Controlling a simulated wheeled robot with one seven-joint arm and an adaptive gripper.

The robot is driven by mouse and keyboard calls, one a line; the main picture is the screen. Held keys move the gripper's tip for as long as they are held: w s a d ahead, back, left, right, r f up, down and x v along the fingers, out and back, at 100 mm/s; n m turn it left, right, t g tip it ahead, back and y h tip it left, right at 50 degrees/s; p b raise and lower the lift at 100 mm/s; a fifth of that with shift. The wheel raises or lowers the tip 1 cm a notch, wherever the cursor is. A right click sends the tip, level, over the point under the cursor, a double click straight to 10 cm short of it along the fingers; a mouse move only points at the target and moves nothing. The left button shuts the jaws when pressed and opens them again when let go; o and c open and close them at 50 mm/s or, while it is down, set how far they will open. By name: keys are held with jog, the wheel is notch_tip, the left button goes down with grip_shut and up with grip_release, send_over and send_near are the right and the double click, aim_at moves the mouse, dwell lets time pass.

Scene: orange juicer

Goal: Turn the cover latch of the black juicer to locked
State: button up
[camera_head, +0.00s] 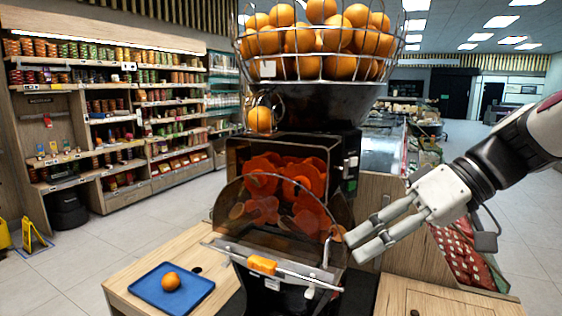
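The black juicer (350,112) stands at the centre. Its clear, smoky cover (318,222) is in front of the orange-red squeezing parts (262,178). My gripper (353,249) reaches in from the right. Its two pale fingers are apart and appear empty, with tips just right of the lever. I cannot tell whether they touch the juicer.
A wire basket of oranges (290,67) tops the juicer. A blue tray (148,292) with one orange (171,281) lies on the wooden counter (120,278) at left. Store shelves (110,100) stand behind at left. Open floor (125,232) lies between the shelves and the counter.

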jog(key=w+d+r+n+t+y, duration=0.3)
jog(key=w+d+r+y, duration=0.1)
jog(key=w+d, duration=0.5)
jog(key=n+t+y, duration=0.2)
jog(key=n+t, duration=0.1)
jog(key=t, duration=0.1)
send_near(341, 168)
jog(key=r+p+x, duration=0.1)
jog(key=p+x, duration=0.1)
jog(key=x, duration=0.5)
jog(key=shift+w+r, duration=0.4)
jog(key=shift+w, duration=0.05)
jog(key=shift+a, duration=0.15)
jog(key=shift+c, duration=0.6)
grip_shut()
